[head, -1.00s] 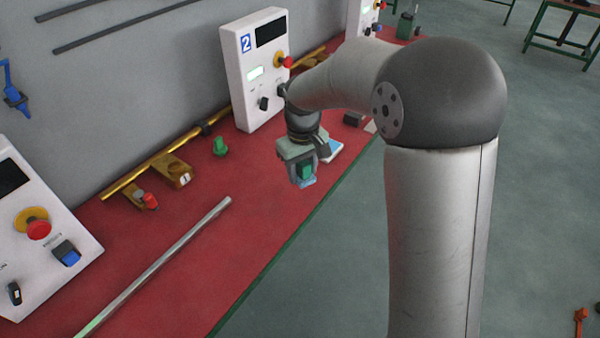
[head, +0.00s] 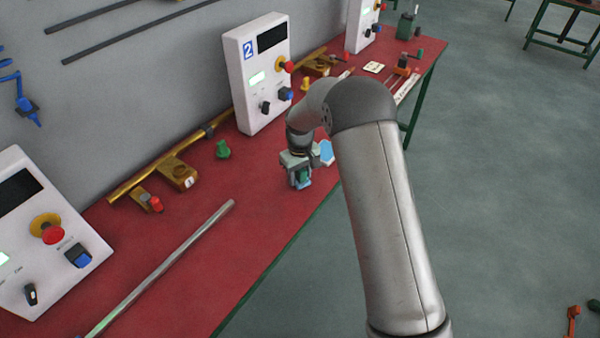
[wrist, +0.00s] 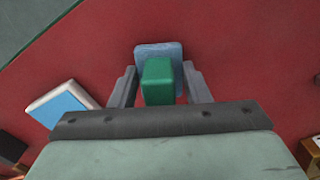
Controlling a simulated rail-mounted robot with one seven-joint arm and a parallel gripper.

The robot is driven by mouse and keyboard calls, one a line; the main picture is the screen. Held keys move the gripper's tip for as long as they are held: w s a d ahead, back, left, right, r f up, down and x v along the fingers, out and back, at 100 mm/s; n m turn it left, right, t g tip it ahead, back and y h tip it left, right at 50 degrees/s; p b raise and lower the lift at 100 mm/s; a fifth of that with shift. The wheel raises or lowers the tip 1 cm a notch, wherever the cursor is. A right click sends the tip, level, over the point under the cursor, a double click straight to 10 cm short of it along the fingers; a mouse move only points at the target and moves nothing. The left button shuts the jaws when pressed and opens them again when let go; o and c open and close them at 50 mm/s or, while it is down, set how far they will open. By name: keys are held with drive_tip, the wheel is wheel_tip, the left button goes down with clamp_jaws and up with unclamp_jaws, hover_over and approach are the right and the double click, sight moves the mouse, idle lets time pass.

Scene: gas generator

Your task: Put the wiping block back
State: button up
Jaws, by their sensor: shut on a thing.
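The wiping block (wrist: 158,80) has a green grip on a grey-blue pad. In the wrist view it sits between the two fingers of my gripper (wrist: 159,88), which is shut on the green grip. In the head view my gripper (head: 301,174) points down over the red table, close to its front edge, with the block (head: 304,181) under it. I cannot tell whether the pad touches the table. A flat white piece with a light blue top (head: 326,152) lies just right of my gripper; it also shows at left in the wrist view (wrist: 62,103).
The red table (head: 215,205) runs along a grey wall. A white box marked 2 (head: 259,75) stands behind my gripper. A green knob piece (head: 223,150), a brass fitting (head: 178,174) and a long metal rod (head: 165,265) lie to the left. Bare table lies between them.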

drive_tip(key=shift+f, duration=0.1)
drive_tip(key=o, duration=1)
drive_tip(key=shift+c, duration=0.2)
wheel_tip(320, 180, up, 12)
drive_tip(key=shift+s+r+b, duration=0.1)
drive_tip(key=shift+r+b, duration=0.15)
drive_tip(key=shift+b, duration=0.9)
drive_tip(key=s+d+r+m, duration=0.2)
drive_tip(key=s+d+r, duration=0.2)
drive_tip(key=s+d, duration=0.3)
drive_tip(key=s+d+r+m, duration=0.1)
drive_tip(key=s+d+r, duration=0.3)
drive_tip(key=s, duration=0.4)
drive_tip(key=s+d+f+m, duration=0.1)
drive_tip(key=s+d+m, duration=0.1)
drive_tip(key=s, duration=0.8)
drive_tip(key=s+d+f+m, duration=0.1)
drive_tip(key=s+d, duration=0.3)
drive_tip(key=s, duration=0.6)
drive_tip(key=shift+d+f+m+t, duration=0.2)
drive_tip(key=shift+f+m+t, duration=0.15)
drive_tip(key=shift+m+t, duration=0.05)
